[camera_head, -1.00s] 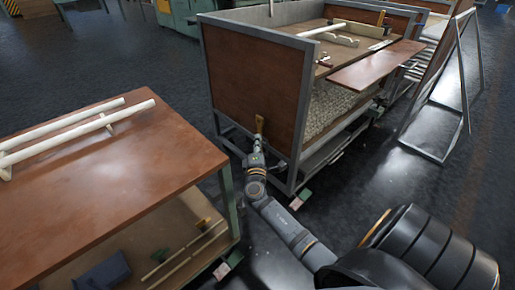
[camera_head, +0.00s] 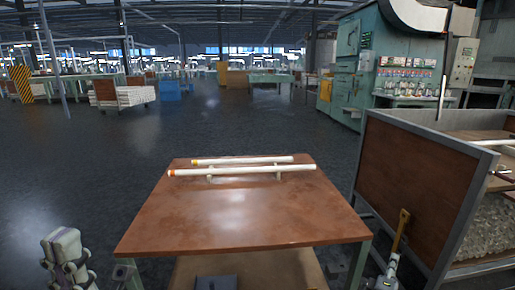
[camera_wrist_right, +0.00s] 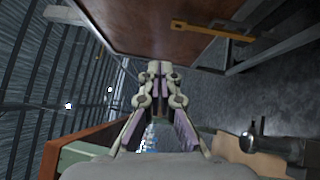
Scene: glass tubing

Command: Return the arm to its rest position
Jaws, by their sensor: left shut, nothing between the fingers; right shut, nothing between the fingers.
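My left gripper (camera_head: 66,258) shows at the bottom left of the head view, left of the table and clear of it. It is shut and empty. My right gripper (camera_head: 391,266) is low at the right in the head view, between the table and the wood-sided cart. In the right wrist view its fingers (camera_wrist_right: 160,72) are shut, with nothing between them. A yellow handle-like piece (camera_head: 401,228) stands beside the cart's panel, close to the right gripper in the head view; it also shows in the wrist view (camera_wrist_right: 210,29). I cannot tell whether they touch.
A brown-topped table (camera_head: 240,225) stands ahead, with two white tubes (camera_head: 245,170) near its far edge. The wood-sided cart (camera_head: 412,178) is at the right, holding glass pieces. A green machine (camera_head: 347,70) stands behind. Open floor (camera_head: 100,180) lies left of the table.

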